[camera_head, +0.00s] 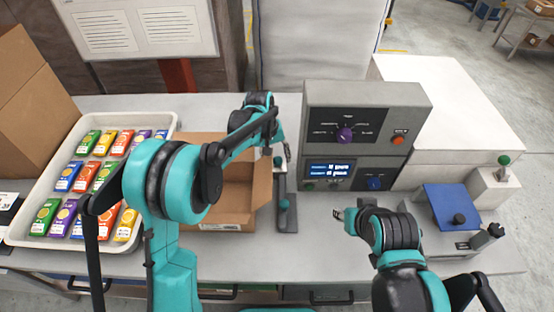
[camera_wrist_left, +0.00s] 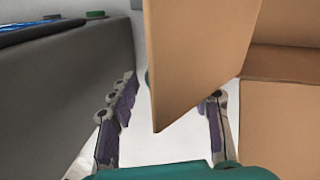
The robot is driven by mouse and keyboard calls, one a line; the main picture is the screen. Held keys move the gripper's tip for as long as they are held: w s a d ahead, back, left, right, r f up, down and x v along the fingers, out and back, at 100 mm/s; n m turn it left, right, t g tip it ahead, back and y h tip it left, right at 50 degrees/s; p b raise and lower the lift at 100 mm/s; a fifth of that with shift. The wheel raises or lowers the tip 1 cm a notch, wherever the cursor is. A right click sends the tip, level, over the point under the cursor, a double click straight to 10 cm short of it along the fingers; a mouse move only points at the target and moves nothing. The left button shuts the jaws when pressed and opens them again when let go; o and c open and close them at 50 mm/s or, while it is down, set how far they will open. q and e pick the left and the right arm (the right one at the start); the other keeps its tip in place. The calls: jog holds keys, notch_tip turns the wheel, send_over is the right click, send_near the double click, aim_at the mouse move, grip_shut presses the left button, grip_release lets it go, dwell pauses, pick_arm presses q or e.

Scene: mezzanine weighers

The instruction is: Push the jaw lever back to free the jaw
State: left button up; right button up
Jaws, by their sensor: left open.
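My left gripper (camera_head: 281,152) is open above the right side of the cardboard box (camera_head: 236,190). In the left wrist view its fingers (camera_wrist_left: 168,108) are spread with a box flap (camera_wrist_left: 195,50) showing between them; I cannot tell whether they touch it. A lever with a green ball (camera_head: 504,160) stands on a white block at the right. I cannot tell which is the jaw lever. My right gripper (camera_head: 342,214) is in front of the control unit, its opening unclear.
The grey control unit (camera_head: 318,120) has a purple knob, orange button and lit display. A white tray (camera_head: 25,242) of coloured packets is at the left.

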pick_arm(q)
grip_shut()
